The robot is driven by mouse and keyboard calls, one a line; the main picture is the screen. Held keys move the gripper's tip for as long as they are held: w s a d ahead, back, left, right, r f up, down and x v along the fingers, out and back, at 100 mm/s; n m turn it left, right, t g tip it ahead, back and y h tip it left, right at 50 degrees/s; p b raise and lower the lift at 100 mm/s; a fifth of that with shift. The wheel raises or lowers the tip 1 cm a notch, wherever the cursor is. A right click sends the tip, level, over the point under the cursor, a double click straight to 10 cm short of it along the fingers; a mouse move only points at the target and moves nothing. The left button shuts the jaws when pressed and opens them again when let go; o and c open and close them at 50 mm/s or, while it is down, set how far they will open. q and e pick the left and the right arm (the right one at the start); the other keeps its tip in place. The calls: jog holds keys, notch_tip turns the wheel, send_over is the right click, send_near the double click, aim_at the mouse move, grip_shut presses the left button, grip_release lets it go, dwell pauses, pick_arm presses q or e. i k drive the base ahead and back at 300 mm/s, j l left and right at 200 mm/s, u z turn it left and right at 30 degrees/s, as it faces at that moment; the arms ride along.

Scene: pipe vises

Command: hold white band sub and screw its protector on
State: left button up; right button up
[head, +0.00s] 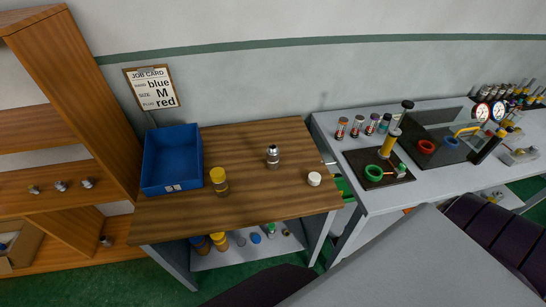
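A metal sub (272,157) stands upright on the wooden bench top (250,202); it is silvery with a paler part, but its band colour is too small to tell. A short white cap-like piece (314,179), perhaps a protector, sits on the bench to its right. A taller yellow-topped cylinder (218,180) stands upright left of the sub, next to the blue bin. The sub and the white piece are apart from each other. Neither of my grippers is in view.
A blue bin (172,158) stands at the bench's left, below a job card (151,88) reading blue, M, red. A grey bench (368,199) at right holds vises (374,172), banded cylinders and gauges. Several caps and cylinders fill the lower shelf (250,252). The bench front is clear.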

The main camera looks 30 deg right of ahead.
aim_at(272, 152)
jog(key=z, duration=1.45)
jog(key=k+l+u, duration=0.1)
jog(key=l+u, duration=0.3)
jog(key=k+l+u, duration=0.1)
jog(key=u, duration=0.35)
jog(key=k+l+u, duration=0.15)
jog(key=l+u, duration=0.25)
jog(key=j, duration=0.1)
